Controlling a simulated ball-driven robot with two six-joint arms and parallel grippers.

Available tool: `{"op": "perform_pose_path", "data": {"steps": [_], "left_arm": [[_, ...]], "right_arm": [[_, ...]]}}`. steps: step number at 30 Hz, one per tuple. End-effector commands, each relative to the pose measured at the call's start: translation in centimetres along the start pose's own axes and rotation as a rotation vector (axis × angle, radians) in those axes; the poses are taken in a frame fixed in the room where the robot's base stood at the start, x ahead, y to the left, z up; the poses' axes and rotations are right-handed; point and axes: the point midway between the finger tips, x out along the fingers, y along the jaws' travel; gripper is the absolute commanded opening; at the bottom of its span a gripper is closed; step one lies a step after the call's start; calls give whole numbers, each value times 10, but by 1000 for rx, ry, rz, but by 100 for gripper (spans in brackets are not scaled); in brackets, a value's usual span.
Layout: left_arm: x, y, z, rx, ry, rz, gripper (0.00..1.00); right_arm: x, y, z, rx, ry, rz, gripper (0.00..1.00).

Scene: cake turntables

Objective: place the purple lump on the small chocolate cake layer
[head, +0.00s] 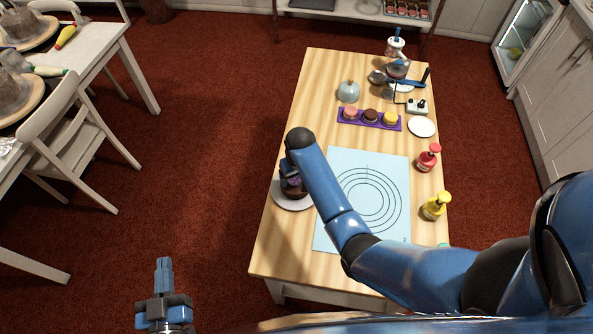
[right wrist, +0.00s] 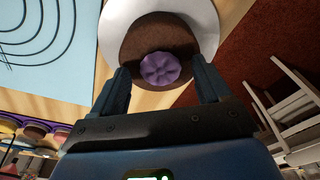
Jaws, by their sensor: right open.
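The small chocolate cake layer (head: 297,193) sits on a white round plate (head: 292,205) at the left edge of the table. The purple lump (right wrist: 162,68), ridged like a flower, shows against the brown top of the cake (right wrist: 140,35) in the right wrist view and appears to rest there. My right gripper (right wrist: 160,68) is open, with one finger on each side of the lump and gaps between. In the head view my right arm hides part of the cake and lump. My left gripper (head: 163,265) is off the table at the lower left, empty, its fingers together.
A pale blue mat (head: 340,160) with printed rings lies beside the plate. A purple tray (head: 369,119) with small cakes stands farther back. A red bottle (head: 428,158) and a yellow bottle (head: 434,206) stand along the right edge. A white plate (head: 422,127) is empty.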

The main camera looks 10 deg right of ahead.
Motion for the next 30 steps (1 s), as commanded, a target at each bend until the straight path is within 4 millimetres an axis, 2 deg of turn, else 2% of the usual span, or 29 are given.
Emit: {"op": "perform_pose_path", "data": {"steps": [5,21,30], "left_arm": [[0,0,0,0,0,0,0],[0,0,8,0,0,0,0],[0,0,9,0,0,0,0]], "right_arm": [[-15,0,-1,0,3,0,77],[-104,0,-2,0,5,0,77],[-121,0,0,0,0,0,77]]}}
